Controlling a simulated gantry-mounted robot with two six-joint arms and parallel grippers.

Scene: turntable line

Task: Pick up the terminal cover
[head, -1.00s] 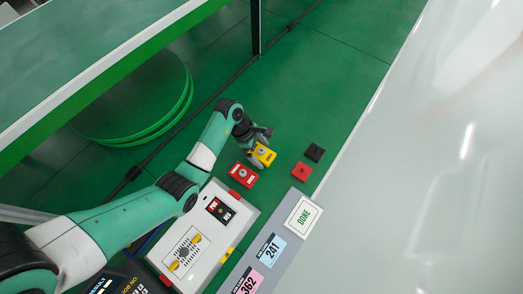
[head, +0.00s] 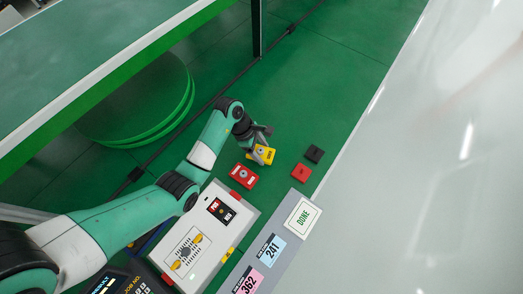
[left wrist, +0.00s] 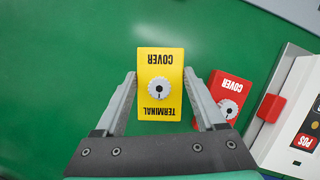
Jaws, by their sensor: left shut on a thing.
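The terminal cover (head: 266,154) is a yellow block with a white round knob and black lettering. In the left wrist view, the yellow cover (left wrist: 160,84) lies between the two grey fingers of my left gripper (left wrist: 160,90), with its lettering upside down. My left gripper (head: 262,147) is shut on its sides. I cannot tell whether the cover still touches the green surface. My right gripper is not in view.
A red cover (head: 243,176) with a similar knob lies close beside the yellow one. A white unit (head: 205,240) stands nearer. A small red block (head: 301,172) and a black block (head: 314,153) lie to the right, near a grey strip with a DONE card (head: 303,216).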

